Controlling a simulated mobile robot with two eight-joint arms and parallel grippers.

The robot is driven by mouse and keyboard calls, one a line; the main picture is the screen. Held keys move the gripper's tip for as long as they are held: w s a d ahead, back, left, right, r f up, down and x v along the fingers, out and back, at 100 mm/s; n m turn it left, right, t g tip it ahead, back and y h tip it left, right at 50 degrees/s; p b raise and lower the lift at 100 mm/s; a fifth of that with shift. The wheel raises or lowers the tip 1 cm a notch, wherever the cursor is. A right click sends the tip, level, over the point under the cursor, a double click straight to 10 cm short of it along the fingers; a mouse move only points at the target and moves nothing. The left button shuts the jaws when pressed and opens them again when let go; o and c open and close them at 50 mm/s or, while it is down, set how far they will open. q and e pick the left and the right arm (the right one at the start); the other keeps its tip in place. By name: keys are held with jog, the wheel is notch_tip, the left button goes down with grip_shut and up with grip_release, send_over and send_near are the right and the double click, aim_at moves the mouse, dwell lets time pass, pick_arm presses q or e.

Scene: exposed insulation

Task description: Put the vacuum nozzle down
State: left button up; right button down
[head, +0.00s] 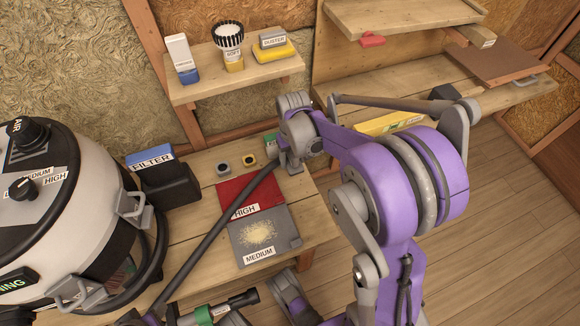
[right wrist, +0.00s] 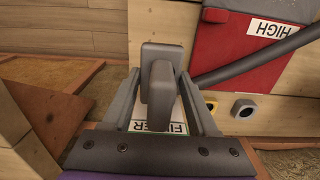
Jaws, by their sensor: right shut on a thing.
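My right gripper (head: 291,165) is shut at the upper end of a long dark tube, which I take to be the vacuum nozzle (head: 225,219). The tube slants down to the lower left across the workbench. A white label, upside down and partly covered, shows behind the fingers.
The bench (head: 195,222) carries a red HIGH sheet (head: 250,194) and a grey MEDIUM sheet (head: 278,232) with pale grains. A FILTER box (head: 165,180) and large vacuum (head: 75,215) stand left. A small shelf (head: 240,78) with several items is above. Open floor lies right.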

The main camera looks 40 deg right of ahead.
aim_at(291, 161)
jog(key=shift+w+d+f, duration=0.1)
jog(key=shift+w+d, duration=0.05)
jog(key=shift+w, duration=0.25)
jog(key=shift+w+d+f, duration=0.1)
jog(key=shift+w+d, duration=0.05)
jog(key=shift+w, duration=0.25)
notch_tip(291, 161, down, 2)
jog(key=shift+s+f+b, duration=0.15)
jog(key=shift+f+b, duration=0.05)
jog(key=shift+b, duration=0.25)
jog(key=shift+w+f+b, duration=0.2)
jog(key=shift+f+b, duration=0.55)
jog(key=shift+f, duration=1.4)
jog(key=shift+c, duration=0.9)
grip_release()
jog(key=shift+f, duration=0.15)
